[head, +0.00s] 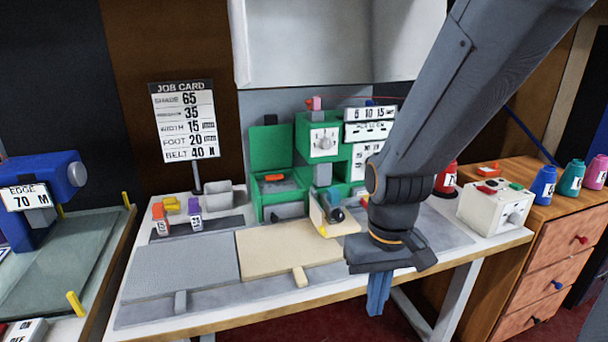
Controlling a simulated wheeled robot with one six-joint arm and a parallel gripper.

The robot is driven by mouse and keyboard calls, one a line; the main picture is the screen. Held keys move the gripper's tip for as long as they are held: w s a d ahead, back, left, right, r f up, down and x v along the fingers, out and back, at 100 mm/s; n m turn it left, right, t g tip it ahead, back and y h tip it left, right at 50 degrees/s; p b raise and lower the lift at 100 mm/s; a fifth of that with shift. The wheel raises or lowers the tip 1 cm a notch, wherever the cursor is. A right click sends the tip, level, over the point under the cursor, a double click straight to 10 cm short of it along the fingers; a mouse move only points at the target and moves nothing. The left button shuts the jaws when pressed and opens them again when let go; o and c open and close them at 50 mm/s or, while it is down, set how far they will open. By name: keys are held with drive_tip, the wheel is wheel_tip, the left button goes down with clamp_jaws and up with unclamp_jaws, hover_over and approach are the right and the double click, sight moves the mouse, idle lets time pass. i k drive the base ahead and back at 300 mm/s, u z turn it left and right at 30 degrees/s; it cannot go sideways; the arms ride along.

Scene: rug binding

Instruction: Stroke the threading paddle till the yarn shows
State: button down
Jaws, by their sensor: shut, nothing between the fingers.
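My gripper (377,308) points down in front of the table's front edge, right of the beige board. Its fingers are together and hold nothing that I can see. The green machine (303,135) stands at the back of the table, with a white dial (323,143) on its front. I cannot make out for certain which part is the threading paddle. A small beige bracket (345,228) with a dark round part (336,214) and a yellow tip sits low in front of the machine. A thin red line runs near the machine's top; my arm hides the machine's right side.
A grey board (180,265) and a beige board (285,257) lie on the table (210,318). A job card (184,120) stands behind them. A white box (495,205) and several coloured cones are at the right. The blue edging machine (40,190) is at the left.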

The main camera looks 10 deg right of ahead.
sight(274, 177)
drive_tip(key=i, duration=0.6)
drive_tip(key=u, duration=0.85)
